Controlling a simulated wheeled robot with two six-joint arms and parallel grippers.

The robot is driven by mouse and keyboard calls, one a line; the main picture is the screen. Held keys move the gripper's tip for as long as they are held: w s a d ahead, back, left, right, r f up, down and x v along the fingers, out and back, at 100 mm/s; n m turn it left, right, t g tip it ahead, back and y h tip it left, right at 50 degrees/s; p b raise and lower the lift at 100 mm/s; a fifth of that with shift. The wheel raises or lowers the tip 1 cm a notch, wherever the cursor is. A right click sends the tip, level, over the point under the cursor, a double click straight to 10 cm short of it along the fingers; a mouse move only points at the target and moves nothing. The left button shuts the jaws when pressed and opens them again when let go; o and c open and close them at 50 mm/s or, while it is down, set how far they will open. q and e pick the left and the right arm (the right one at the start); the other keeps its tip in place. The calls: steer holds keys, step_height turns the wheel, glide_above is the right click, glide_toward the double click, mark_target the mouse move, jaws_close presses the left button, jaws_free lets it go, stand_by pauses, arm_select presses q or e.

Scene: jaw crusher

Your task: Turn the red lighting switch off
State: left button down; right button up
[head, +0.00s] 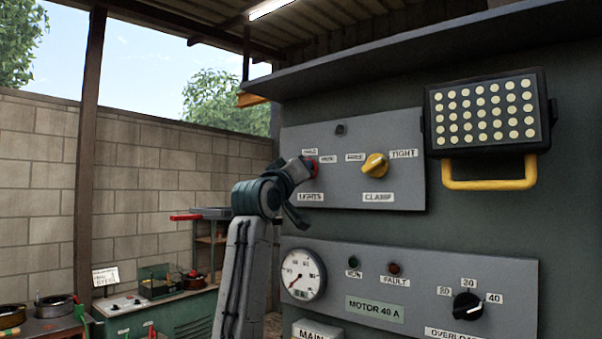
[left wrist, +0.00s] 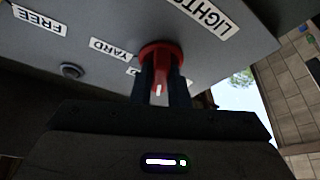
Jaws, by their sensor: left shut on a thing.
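The red lighting switch (head: 314,168) is on the upper grey panel, above the LIGHTS label (head: 311,197). In the head view my left gripper (head: 307,170) is at the switch and covers most of it. In the left wrist view the red switch (left wrist: 161,56) sits between the two dark fingers of my left gripper (left wrist: 160,85), which is shut on it. A white mark shows on the knob between the fingers. One label near the switch reads YARD; the other is partly hidden. My right gripper is not in view.
A yellow clamp knob (head: 375,165) is right of the switch. A floodlight (head: 487,112) with a yellow handle is at upper right. Below are a gauge (head: 302,275) and a motor panel (head: 420,262) with a black overload knob (head: 467,306). A green bench (head: 160,310) stands at left.

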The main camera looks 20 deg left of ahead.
arm_select(q)
steer(key=n+y, duration=0.1)
steer(key=n, duration=0.2)
steer(key=n+g+y, duration=0.1)
steer(key=n+y, duration=0.1)
steer(key=n, duration=0.2)
steer(key=shift+d+n+g, duration=0.1)
steer(key=shift+n+g, duration=0.2)
steer(key=shift+n, duration=0.3)
steer(key=c, duration=1.4)
jaws_free()
